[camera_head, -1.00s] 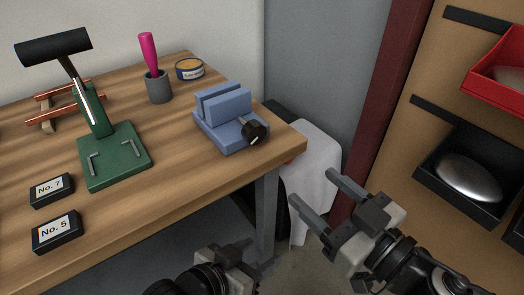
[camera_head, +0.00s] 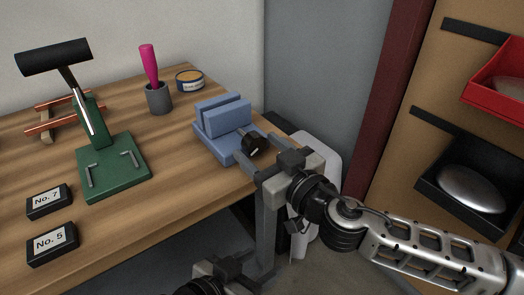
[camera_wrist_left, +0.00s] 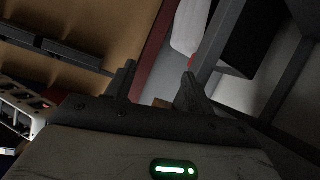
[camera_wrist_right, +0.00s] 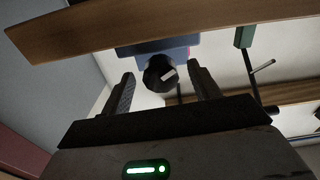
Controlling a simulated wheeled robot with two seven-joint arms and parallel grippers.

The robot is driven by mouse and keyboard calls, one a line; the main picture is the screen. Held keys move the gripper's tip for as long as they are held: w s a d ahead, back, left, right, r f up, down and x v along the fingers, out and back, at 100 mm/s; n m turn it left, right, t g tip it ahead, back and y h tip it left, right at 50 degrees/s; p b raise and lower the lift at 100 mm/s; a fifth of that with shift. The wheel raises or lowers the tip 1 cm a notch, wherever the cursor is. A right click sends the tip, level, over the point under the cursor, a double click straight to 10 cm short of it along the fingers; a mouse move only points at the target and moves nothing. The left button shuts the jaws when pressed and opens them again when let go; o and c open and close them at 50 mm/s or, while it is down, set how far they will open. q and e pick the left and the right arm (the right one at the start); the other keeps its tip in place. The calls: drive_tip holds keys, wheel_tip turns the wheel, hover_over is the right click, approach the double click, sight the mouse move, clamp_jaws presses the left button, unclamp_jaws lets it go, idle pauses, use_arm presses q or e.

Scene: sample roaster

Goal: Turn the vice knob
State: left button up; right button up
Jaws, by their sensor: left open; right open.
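The blue vice (camera_head: 222,121) stands at the right end of the wooden bench. Its black knob (camera_head: 254,148), with a white mark, faces the bench's right edge. My right gripper (camera_head: 251,160) is open just in front of the knob. In the right wrist view the knob (camera_wrist_right: 159,75) shows between the two finger lines, a little beyond or near the tips; I cannot tell whether they touch it. My left gripper (camera_head: 262,271) is open and empty, low beside the bench; its open fingers (camera_wrist_left: 158,76) show in the left wrist view with nothing between them.
On the bench (camera_head: 165,166) stand a green stand (camera_head: 112,165) with a black cylinder on top, a grey cup (camera_head: 158,98) with a pink-handled tool, a tin (camera_head: 189,80) and two number blocks. A red bin (camera_head: 495,95) and a black bin (camera_head: 465,200) hang at right.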

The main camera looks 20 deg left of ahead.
drive_tip(key=c, duration=1)
drive_tip(key=shift+o, duration=0.2)
